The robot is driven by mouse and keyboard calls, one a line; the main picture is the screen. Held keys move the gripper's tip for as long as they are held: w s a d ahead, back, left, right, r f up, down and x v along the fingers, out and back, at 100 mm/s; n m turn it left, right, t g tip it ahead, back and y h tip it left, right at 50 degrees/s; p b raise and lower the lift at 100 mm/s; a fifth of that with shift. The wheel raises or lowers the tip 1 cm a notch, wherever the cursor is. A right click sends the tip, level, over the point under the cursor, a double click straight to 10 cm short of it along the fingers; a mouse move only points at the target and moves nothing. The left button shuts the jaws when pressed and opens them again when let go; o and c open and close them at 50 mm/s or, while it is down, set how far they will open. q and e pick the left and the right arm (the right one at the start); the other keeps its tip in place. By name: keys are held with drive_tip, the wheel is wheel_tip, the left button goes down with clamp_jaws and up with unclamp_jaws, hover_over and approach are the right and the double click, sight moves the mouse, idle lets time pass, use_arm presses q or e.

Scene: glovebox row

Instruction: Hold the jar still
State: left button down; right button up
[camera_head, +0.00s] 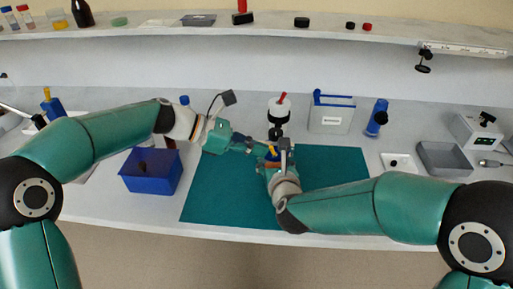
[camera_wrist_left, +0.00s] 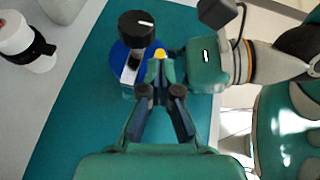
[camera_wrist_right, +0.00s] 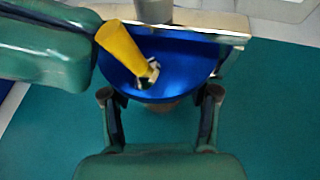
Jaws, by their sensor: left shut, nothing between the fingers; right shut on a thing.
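The thing in my right gripper (camera_wrist_right: 160,97) seems to be the jar; it is a blue rounded body (camera_wrist_right: 185,65) with a pale edge above it. It sits between the two right fingers, over the teal mat. In the left wrist view, a black knob (camera_wrist_left: 135,28) stands over a blue rim (camera_wrist_left: 119,55). A yellow tapered piece (camera_wrist_right: 121,47) leans into a dark opening in the blue body. My left gripper (camera_wrist_left: 160,76) is shut and empty, with its tips close to the yellow piece. The arms hide most of the jar in the head view.
The teal mat (camera_head: 330,175) lies under both grippers. A blue bin (camera_head: 150,178) stands left of it. A black-and-white bottle (camera_head: 279,112), a white box (camera_head: 331,120) and a blue stand (camera_head: 377,118) are behind. A grey tray (camera_head: 443,158) is at right. The mat's right side is clear.

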use_arm(q)
drive_tip(key=shift+d+r, duration=0.15)
drive_tip(key=shift+s+d+r+y, duration=0.1)
drive_tip(key=shift+d+y, duration=0.05)
drive_tip(key=shift+y, duration=0.55)
drive_tip(key=y, duration=0.3)
drive_tip(key=shift+d+r+m, duration=0.3)
drive_tip(key=shift+d+m, duration=0.05)
drive_tip(key=shift+m, duration=0.05)
drive_tip(key=y, duration=0.3)
drive_tip(key=shift+d+r, duration=0.1)
drive_tip(key=shift+d, duration=0.1)
drive_tip(key=shift+r+y, duration=0.15)
drive_tip(key=shift+y, duration=0.95)
drive_tip(key=shift+r, duration=0.2)
drive_tip(key=shift+r, duration=0.65)
